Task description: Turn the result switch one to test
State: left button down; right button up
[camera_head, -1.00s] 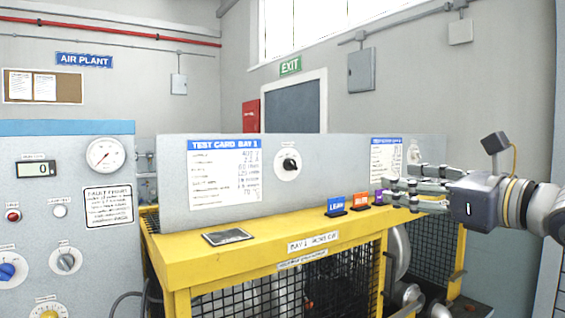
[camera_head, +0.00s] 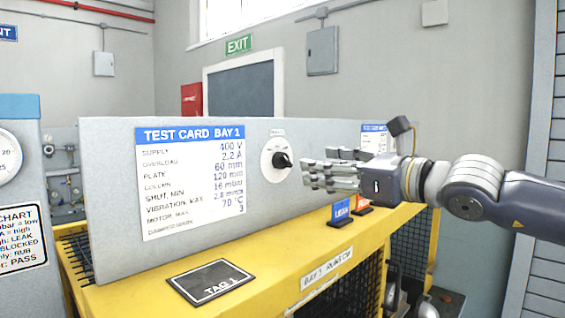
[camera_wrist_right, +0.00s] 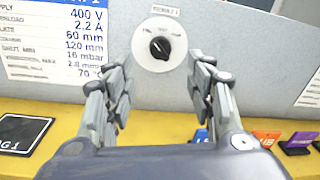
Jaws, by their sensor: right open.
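The result switch one is a black knob (camera_head: 281,160) on a round white dial on the grey panel (camera_head: 110,190), right of the test card. In the right wrist view the knob (camera_wrist_right: 160,47) sits beyond and between my open fingers, under a small label that seems to read RESULT 1. My right gripper (camera_head: 308,172) is open and empty, just right of the dial in the head view; it also shows in the right wrist view (camera_wrist_right: 163,85). The fingers appear apart from the knob. The dial's position words are too small to read. My left gripper is not in view.
The test card (camera_head: 190,180) is on the panel. A black TAG 1 plate (camera_head: 212,281) lies on the yellow bench (camera_head: 290,255). Blue (camera_head: 340,212) and orange (camera_head: 363,203) tags stand below my right gripper. Purple and black tags show in the right wrist view.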

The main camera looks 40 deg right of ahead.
aim_at(288, 161)
jog(key=w, duration=0.8)
jog(key=shift+w, duration=0.15)
jog(key=shift+w+p, duration=0.3)
jog(key=shift+w, duration=0.55)
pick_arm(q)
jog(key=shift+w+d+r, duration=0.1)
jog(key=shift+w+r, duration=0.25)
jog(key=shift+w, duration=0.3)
pick_arm(e)
jog(key=c, duration=1.1)
